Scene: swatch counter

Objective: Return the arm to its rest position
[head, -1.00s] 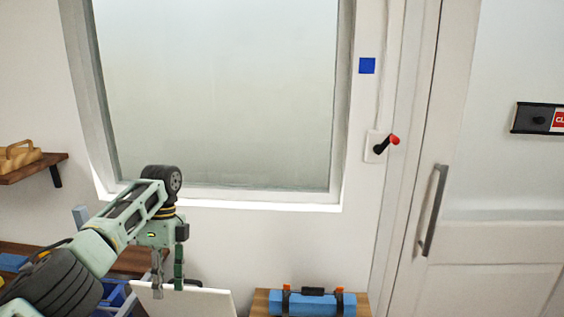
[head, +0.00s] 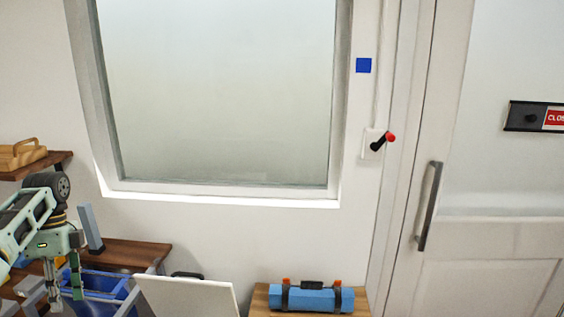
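My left arm comes in at the left edge, and its gripper (head: 66,292) hangs pointing down at the lower left. Its two fingers stand apart with nothing seen between them. The gripper is in front of a blue crate (head: 125,292), which it partly hides. My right gripper is out of view. A blue square swatch (head: 364,65) is flat on the wall, right of the frosted window.
A wooden shelf (head: 60,160) bears a wooden caddy at the left. A white board (head: 190,297) leans by the crate. A blue roll (head: 318,299) with black straps lies on a wooden top. A red-tipped lever (head: 379,142) and a door handle (head: 430,205) are at right.

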